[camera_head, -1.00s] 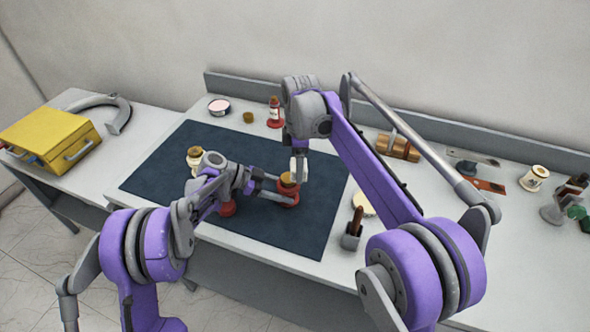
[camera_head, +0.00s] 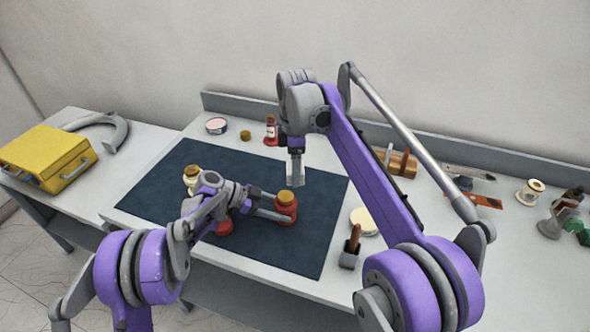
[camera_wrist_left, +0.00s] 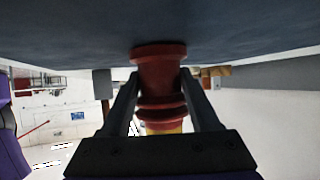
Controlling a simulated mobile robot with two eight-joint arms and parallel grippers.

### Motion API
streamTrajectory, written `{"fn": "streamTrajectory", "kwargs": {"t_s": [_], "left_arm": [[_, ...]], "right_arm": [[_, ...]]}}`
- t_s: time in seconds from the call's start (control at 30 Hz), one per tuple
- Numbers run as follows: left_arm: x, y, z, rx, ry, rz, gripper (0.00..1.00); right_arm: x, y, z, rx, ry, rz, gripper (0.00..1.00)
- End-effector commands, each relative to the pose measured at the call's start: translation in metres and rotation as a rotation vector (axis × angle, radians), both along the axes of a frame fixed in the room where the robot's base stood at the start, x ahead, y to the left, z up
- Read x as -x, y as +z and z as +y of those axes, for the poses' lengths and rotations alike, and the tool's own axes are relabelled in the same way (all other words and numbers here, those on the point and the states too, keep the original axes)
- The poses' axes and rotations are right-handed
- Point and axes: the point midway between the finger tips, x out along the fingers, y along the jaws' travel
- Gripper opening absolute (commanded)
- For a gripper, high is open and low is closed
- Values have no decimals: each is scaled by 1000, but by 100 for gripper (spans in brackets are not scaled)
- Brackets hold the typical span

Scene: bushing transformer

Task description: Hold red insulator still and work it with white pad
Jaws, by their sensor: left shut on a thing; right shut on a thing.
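The red insulator (camera_head: 286,208), a ribbed red body with a brass-yellow cap, stands upright on the dark mat (camera_head: 240,160). My left gripper (camera_head: 277,208) is shut around its side. In the left wrist view, the red insulator (camera_wrist_left: 159,80) sits between the two fingers (camera_wrist_left: 160,100), with its yellow end partly hidden. My right gripper (camera_head: 295,184) is above and slightly right of the cap, apart from it. It is shut on a small pale piece, which I take for the white pad; its outline is hard to separate from the fingers.
A cream insulator (camera_head: 191,177) and another red one (camera_head: 224,227), partly behind my left arm, are on the mat. A red bottle (camera_head: 271,131) stands behind. The mat's right part is clear.

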Motion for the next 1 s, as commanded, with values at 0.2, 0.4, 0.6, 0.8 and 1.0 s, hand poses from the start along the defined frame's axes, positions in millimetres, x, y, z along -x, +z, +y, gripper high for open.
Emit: {"fn": "streamTrajectory", "kwargs": {"t_s": [0.2,0.4,0.6,0.8,1.0], "left_arm": [[0,1,0,1,0,0,71],[0,0,0,1,0,0,97],[0,0,0,0,0,0,97],[0,7,13,0,2,0,97],[-1,27,50,0,4,0,97]], "right_arm": [[0,0,0,0,0,0,20],[0,0,0,0,0,0,20],[0,0,0,0,0,0,20],[0,0,0,0,0,0,20],[0,0,0,0,0,0,20]]}}
